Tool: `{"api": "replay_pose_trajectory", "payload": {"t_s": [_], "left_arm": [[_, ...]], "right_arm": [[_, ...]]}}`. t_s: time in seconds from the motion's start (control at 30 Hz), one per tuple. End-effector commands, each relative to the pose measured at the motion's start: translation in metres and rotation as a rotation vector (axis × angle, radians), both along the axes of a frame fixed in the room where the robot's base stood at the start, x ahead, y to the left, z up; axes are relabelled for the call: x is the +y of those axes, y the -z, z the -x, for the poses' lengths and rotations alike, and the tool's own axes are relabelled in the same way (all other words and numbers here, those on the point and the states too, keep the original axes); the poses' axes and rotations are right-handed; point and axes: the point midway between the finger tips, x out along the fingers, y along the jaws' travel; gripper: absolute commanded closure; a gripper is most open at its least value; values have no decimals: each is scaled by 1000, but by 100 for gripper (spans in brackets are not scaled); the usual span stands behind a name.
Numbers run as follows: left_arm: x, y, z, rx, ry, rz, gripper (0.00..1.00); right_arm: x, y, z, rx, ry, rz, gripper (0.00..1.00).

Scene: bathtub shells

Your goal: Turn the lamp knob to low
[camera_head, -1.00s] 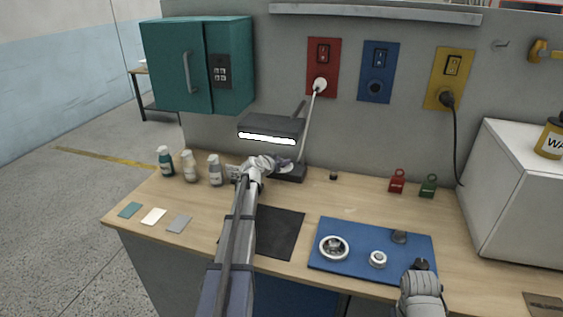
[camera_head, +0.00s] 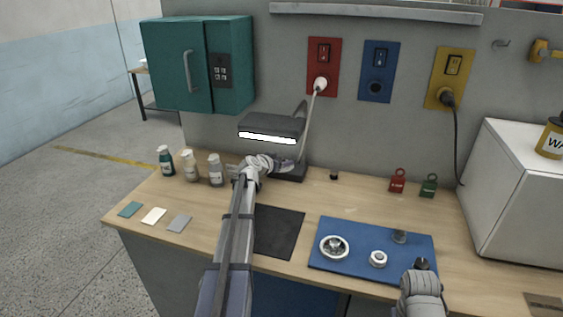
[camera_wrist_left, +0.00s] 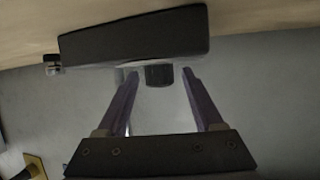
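The desk lamp has a dark head (camera_head: 270,128) with a glowing white strip and a black base (camera_head: 290,173) on the wooden bench. In the left wrist view the base (camera_wrist_left: 135,36) is a dark slab, with a small dark ribbed knob (camera_wrist_left: 159,76) on its side facing me. My left gripper (camera_wrist_left: 159,73) is open, its two purple fingers apart on either side of the knob, with gaps visible. In the head view it is at the lamp base, below the lamp head. My right gripper (camera_head: 422,264) is low at the right, by the blue mat; its fingers are unclear.
Several bottles (camera_head: 190,166) stand left of my left arm. A white plug (camera_head: 320,84) sits in the red wall panel (camera_head: 323,60), its cord running down to the lamp. The blue mat (camera_head: 340,268) holds small round parts. A white box (camera_head: 510,190) stands at the right.

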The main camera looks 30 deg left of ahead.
Motion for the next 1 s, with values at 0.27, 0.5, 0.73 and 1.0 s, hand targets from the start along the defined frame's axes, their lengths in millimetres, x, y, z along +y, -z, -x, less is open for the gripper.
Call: {"api": "replay_pose_trajectory", "payload": {"t_s": [0.27, 0.5, 0.73, 1.0], "left_arm": [[0, -1, 1, -1, -1, 1, 31], [0, -11, 20, -1, -3, 0, 31], [-2, -26, 56, -1, -3, 1, 31], [-1, -30, 73, -1, 0, 0, 31]], "right_arm": [[0, -1, 0, 0, 0, 0, 100], [0, -10, 0, 0, 0, 0, 100], [0, -25, 0, 0, 0, 0, 100], [0, -30, 0, 0, 0, 0, 100]]}}
